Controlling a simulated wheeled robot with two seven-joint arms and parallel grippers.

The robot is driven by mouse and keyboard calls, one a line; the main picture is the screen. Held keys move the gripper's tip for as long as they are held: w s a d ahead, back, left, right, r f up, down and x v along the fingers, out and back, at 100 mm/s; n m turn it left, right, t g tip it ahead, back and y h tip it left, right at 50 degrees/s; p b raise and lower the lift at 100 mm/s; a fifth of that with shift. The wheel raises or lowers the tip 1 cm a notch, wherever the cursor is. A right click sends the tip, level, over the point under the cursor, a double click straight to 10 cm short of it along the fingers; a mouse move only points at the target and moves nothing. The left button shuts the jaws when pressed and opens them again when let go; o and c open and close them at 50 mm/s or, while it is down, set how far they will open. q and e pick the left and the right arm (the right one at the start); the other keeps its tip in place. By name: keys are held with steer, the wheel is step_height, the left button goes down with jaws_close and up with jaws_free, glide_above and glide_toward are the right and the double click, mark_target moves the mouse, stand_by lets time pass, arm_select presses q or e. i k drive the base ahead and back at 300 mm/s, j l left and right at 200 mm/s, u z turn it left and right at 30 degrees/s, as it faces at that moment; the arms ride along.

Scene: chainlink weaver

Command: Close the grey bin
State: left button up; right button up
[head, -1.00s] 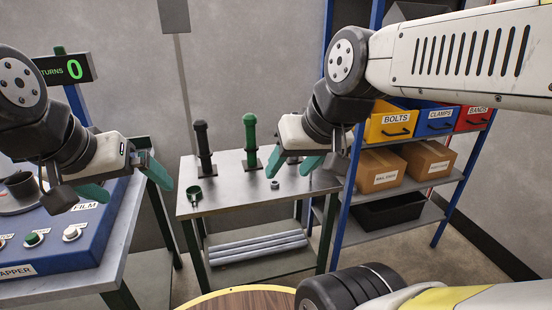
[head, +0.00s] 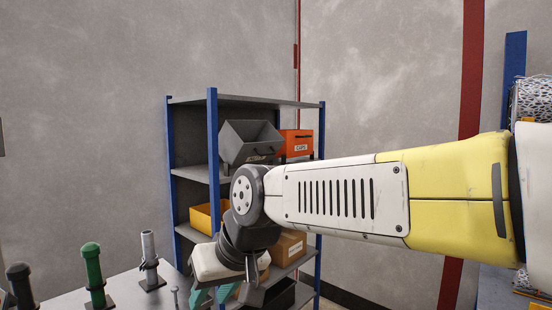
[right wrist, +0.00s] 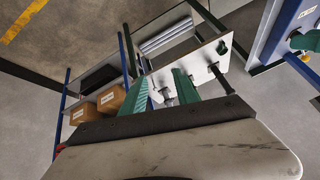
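The grey bin (head: 250,142) sits on the upper shelf of the blue-posted rack in the head view. It looks tilted forward, with its open top and inside showing and a dark handle on its front. My right gripper (head: 213,297) is below and in front of the rack, well under the grey bin and apart from it. Its teal fingers also show in the right wrist view (right wrist: 160,88), spread apart with nothing held between them. The grey bin is not seen in the right wrist view. My left gripper is out of view.
An orange bin (head: 297,143) labelled CAPS stands right of the grey bin. A yellow bin (head: 205,218) is on the shelf below, partly hidden by my right arm. Cardboard boxes (right wrist: 110,98) sit lower. A metal table (head: 135,290) with upright posts stands at the lower left.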

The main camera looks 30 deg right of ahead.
mark_target(253, 147)
steer(key=z, duration=1)
